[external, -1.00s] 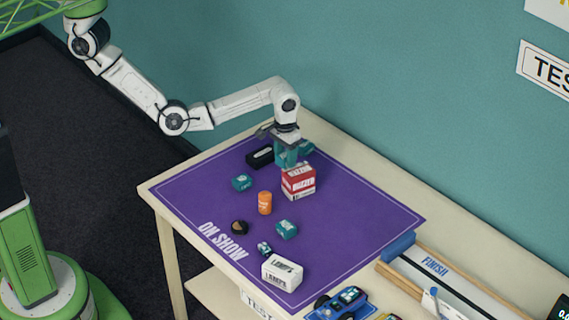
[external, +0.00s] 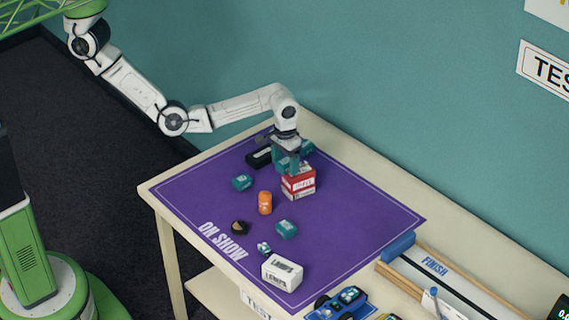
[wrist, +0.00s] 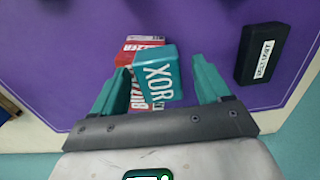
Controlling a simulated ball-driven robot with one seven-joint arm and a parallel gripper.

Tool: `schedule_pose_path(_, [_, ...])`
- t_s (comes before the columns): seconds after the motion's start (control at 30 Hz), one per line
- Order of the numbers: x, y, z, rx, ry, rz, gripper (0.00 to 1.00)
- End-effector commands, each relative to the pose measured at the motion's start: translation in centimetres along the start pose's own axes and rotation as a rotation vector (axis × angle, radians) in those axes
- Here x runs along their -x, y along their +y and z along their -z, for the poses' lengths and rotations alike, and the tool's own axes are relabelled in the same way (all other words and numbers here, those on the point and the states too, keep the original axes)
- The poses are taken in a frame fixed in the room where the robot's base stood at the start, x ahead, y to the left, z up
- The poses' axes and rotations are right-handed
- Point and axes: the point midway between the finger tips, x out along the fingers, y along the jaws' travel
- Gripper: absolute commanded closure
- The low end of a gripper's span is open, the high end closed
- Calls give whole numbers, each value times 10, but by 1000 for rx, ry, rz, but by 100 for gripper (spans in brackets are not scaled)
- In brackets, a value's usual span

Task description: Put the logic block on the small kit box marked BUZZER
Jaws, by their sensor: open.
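The logic block is a teal block (wrist: 158,76) lettered XOR in the wrist view. It lies over the red kit box, slightly turned to it, and appears to rest on top. The red box marked BUZZER (external: 301,185) stands on the purple mat; part of it also shows in the wrist view (wrist: 134,55). My gripper (wrist: 161,84) is open, with one teal finger on each side of the block and a visible gap at each side. In the external view my gripper (external: 287,164) is just above the box and hides most of the block.
A black pack (wrist: 263,53) lies beside the box. On the purple mat (external: 345,215) are an orange can (external: 265,203), teal blocks (external: 242,182) (external: 287,229), a small dark round item (external: 240,227) and a white box (external: 282,271). The wall is close behind.

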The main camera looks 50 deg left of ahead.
Motion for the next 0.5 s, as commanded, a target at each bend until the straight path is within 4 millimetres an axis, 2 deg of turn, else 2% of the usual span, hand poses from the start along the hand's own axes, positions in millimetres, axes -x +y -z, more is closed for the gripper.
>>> schedule_pose_path(0.17, [5,0,0,0,1,-1,24])
schedule_pose_path(0.27, [17,0,1,1,3,-2,24])
schedule_pose_path(0.5, [66,0,2,2,4,-3,24])
